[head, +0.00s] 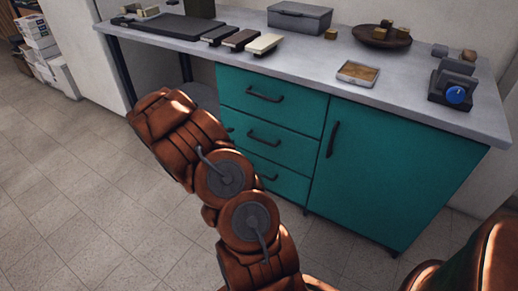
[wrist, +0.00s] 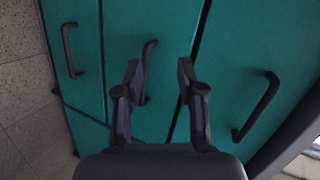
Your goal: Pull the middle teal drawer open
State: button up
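The middle teal drawer (head: 290,148) looks flush with the cabinet front, between the top and bottom drawers. Its dark bar handle (head: 263,140) shows in the head view. In the wrist view the middle drawer (wrist: 165,30) is the central panel, with its handle (wrist: 149,65) upright in the picture. My gripper (wrist: 160,75) is open, its two fingers apart in front of that drawer. The handle appears between the fingers, nearer the left one. I cannot tell how far the fingertips are from it.
The top drawer's handle (wrist: 258,105) is right of my gripper in the wrist view, and the bottom drawer's handle (wrist: 70,50) is left. A cabinet door (head: 390,170) adjoins the drawers. The grey countertop (head: 330,50) holds several items. Open tiled floor (head: 90,210) lies in front.

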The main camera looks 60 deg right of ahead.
aim_at(259, 140)
jog(key=s+d+f+m+g+h+b, duration=0.3)
jog(key=s+d+f+m, duration=0.1)
jog(key=s+d+f, duration=0.15)
jog(key=shift+s+d+f+b, duration=0.15)
jog(key=shift+d+f, duration=0.15)
jog(key=shift+d, duration=0.8)
jog(key=shift+d+f+b, duration=0.15)
jog(key=shift+d+f, duration=0.2)
jog(key=shift+d, duration=0.75)
jog(key=shift+s+d+f+b, duration=0.15)
jog(key=shift+d+f, duration=0.15)
jog(key=shift+d, duration=0.8)
jog(key=shift+w, duration=0.1)
grip_shut()
